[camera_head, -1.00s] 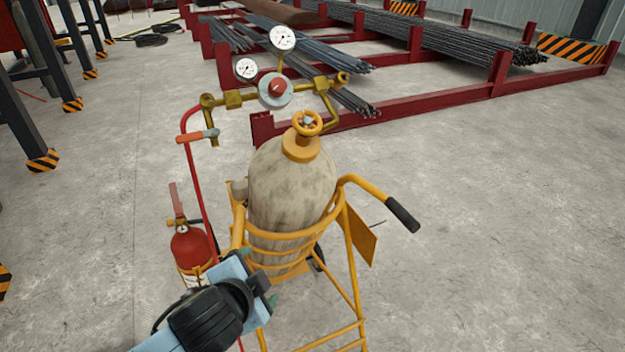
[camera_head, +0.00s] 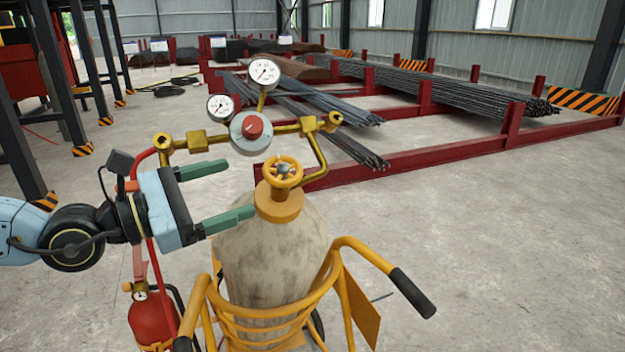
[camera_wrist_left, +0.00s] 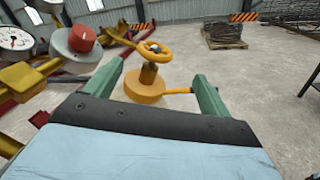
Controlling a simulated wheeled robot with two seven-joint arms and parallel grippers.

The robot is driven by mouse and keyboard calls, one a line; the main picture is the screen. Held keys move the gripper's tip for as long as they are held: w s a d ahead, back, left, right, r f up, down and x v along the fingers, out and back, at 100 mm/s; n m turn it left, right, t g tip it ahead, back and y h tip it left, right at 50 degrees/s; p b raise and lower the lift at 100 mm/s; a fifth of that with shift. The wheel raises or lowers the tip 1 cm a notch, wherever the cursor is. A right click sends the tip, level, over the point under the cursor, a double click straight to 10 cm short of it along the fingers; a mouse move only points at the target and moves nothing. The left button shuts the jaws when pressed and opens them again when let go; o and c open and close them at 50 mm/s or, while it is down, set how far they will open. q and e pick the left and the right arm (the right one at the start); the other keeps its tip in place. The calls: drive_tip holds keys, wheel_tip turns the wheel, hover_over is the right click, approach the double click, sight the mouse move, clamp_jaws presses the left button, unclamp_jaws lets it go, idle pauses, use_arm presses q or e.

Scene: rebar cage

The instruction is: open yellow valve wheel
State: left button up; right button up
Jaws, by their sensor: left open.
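The yellow valve wheel (camera_head: 283,172) sits on top of the beige gas cylinder (camera_head: 272,260), above its orange collar. In the left wrist view the wheel (camera_wrist_left: 154,49) appears beyond and between the two green fingers. My left gripper (camera_head: 230,193) is open, its fingers pointing right toward the wheel from the left side. It looks apart from the wheel, with nothing between the fingertips. My right gripper is not in view.
A brass regulator with a red knob (camera_head: 252,131) and two white gauges (camera_head: 264,72) stands just behind the wheel. The yellow cart (camera_head: 345,290) holds the cylinder. A red fire extinguisher (camera_head: 152,322) hangs at lower left. Rebar racks (camera_head: 420,150) lie behind; open floor is at right.

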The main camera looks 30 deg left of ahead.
sight(264, 175)
use_arm(q)
drive_tip(key=shift+w+m+p, duration=0.4)
drive_tip(key=shift+w+p, duration=0.15)
drive_tip(key=shift+w, duration=0.25)
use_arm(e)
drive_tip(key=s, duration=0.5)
use_arm(q)
drive_tip(key=p+x, duration=0.4)
drive_tip(key=x, duration=0.1)
drive_tip(key=shift+w+d, duration=0.2)
drive_tip(key=shift+w, duration=0.15)
drive_tip(key=p+x, duration=0.2)
drive_tip(key=x, duration=0.1)
drive_tip(key=shift+w, duration=0.2)
drive_tip(key=shift+w+d+f+p, duration=0.2)
drive_tip(key=shift+w+d+p, duration=0.15)
drive_tip(key=shift+w, duration=0.4)
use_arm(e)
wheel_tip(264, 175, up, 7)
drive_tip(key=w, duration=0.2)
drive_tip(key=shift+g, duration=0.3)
use_arm(q)
drive_tip(key=shift+c, duration=0.4)
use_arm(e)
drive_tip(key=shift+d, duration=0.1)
use_arm(q)
drive_tip(key=c, duration=0.9)
drive_tip(key=shift+y, duration=0.3)
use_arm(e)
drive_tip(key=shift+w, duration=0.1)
